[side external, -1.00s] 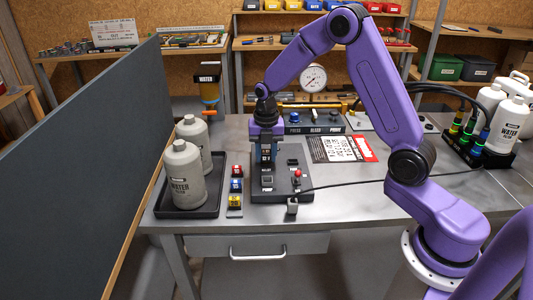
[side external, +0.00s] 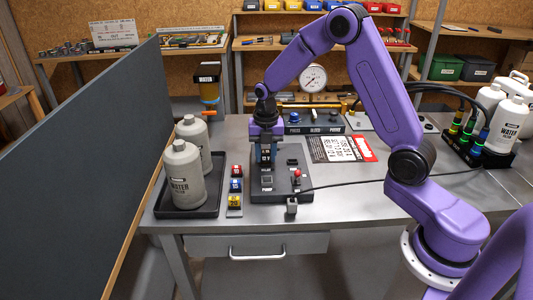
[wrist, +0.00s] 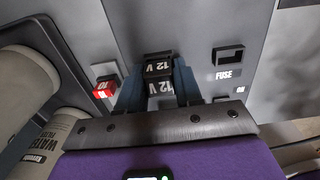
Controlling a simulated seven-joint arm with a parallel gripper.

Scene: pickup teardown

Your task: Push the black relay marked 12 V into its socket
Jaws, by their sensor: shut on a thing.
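The black relay marked 12 V (wrist: 158,67) is between the two blue fingers of my gripper (wrist: 157,84) in the wrist view. My gripper is shut on it, with its label facing the camera. In the side view my gripper (side external: 266,152) points down over the dark grey socket panel (side external: 296,196), towards its left side.
A socket marked FUSE (wrist: 228,56) lies right of the relay. A small red block (wrist: 104,88) is at left, beside the panel. Bottles (side external: 185,178) stand in a black tray at left. A black cable crosses the bench at right.

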